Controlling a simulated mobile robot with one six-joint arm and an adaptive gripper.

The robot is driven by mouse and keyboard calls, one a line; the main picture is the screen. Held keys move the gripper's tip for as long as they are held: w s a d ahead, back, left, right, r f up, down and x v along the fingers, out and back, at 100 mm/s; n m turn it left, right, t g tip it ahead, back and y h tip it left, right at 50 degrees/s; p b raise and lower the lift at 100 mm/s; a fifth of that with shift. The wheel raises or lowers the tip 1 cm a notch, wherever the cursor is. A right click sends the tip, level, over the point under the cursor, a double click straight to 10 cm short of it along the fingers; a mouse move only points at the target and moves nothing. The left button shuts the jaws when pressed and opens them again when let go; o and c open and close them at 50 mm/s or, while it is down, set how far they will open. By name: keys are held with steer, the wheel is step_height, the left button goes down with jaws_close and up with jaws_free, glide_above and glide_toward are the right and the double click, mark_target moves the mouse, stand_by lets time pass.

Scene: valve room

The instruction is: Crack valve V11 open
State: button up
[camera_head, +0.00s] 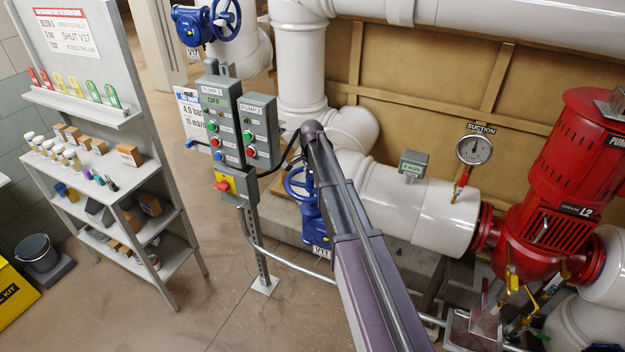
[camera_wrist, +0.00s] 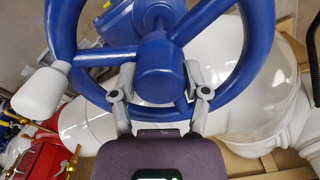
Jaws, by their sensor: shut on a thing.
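Valve V11 has a blue handwheel (camera_head: 297,184) and a white V11 tag (camera_head: 321,252). In the head view my arm partly covers it and hides my gripper. In the wrist view the blue handwheel (camera_wrist: 165,68) fills the upper part, with a round hub, spokes and a pale knob (camera_wrist: 40,92) on the rim at left. My gripper (camera_wrist: 160,78) has its two grey fingers spread apart, one on each side of the hub, shut on the handwheel at its hub. The lower rim passes near the fingers. The exact contact points are partly hidden.
A pump control panel (camera_head: 222,122) on a post stands left of the valve. White pipes (camera_head: 385,188) and a red pump (camera_head: 553,215) lie to the right. A grey shelf (camera_head: 100,170) stands at left. The floor (camera_head: 215,300) between shelf and post is clear.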

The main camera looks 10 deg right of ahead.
steer(key=n, duration=0.4)
steer(key=shift+s, duration=0.1)
stand_by(0.4)
steer(key=o, duration=1.3)
steer(key=shift+c, duration=0.2)
step_height(320, 180, up, 7)
steer(key=p, duration=0.6)
steer(key=shift+f+p, duration=0.2)
steer(key=shift+p, duration=0.1)
steer(key=shift+r, duration=0.1)
